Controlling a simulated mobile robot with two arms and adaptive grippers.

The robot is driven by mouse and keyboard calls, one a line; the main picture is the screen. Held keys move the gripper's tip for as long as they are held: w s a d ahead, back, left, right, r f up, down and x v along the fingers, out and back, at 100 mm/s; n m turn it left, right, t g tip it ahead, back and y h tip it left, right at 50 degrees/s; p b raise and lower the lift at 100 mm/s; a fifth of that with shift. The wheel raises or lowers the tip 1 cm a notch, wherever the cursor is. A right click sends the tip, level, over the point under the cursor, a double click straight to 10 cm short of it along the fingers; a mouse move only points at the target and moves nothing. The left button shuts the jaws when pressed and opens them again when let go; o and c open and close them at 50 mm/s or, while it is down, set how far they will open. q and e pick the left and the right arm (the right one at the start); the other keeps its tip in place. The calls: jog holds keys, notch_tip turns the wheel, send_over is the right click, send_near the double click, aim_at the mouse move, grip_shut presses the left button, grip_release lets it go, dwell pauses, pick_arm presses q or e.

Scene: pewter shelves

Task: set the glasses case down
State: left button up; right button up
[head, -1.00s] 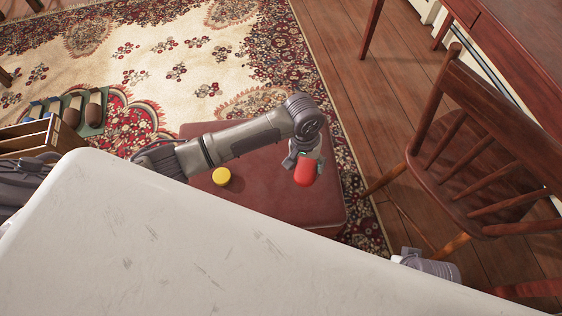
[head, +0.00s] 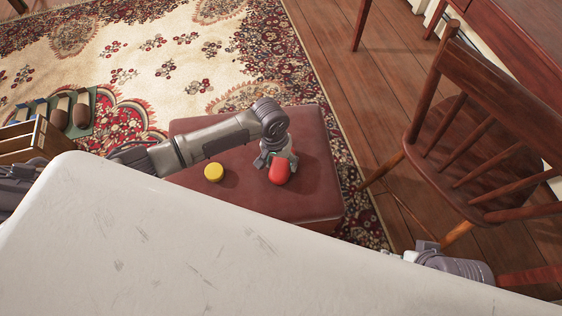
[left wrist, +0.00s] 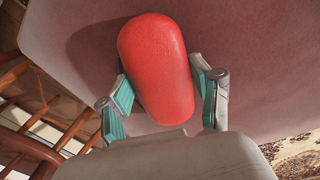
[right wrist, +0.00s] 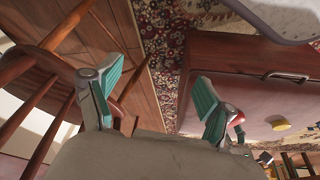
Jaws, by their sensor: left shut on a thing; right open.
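The glasses case (head: 279,171) is a red, rounded, oblong case. My left gripper (head: 277,158) is shut on it, over the dark red padded stool (head: 310,199). In the left wrist view the case (left wrist: 157,65) sits between the two fingers (left wrist: 165,95), and its shadow falls on the stool top to its left. I cannot tell whether its underside touches the stool. My right gripper (head: 412,253) is at the lower right, beyond the white surface's edge. In the right wrist view it (right wrist: 158,78) is open with nothing between its fingers.
A yellow round object (head: 213,172) lies on the stool, left of the case. A white scuffed surface (head: 180,240) fills the foreground. A wooden chair (head: 475,180) stands at right. A wooden crate (head: 30,141) is at left. The stool's right part is bare.

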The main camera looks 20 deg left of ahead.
pick_arm(q)
jog(key=shift+f, duration=0.1)
jog(key=o, duration=1.2)
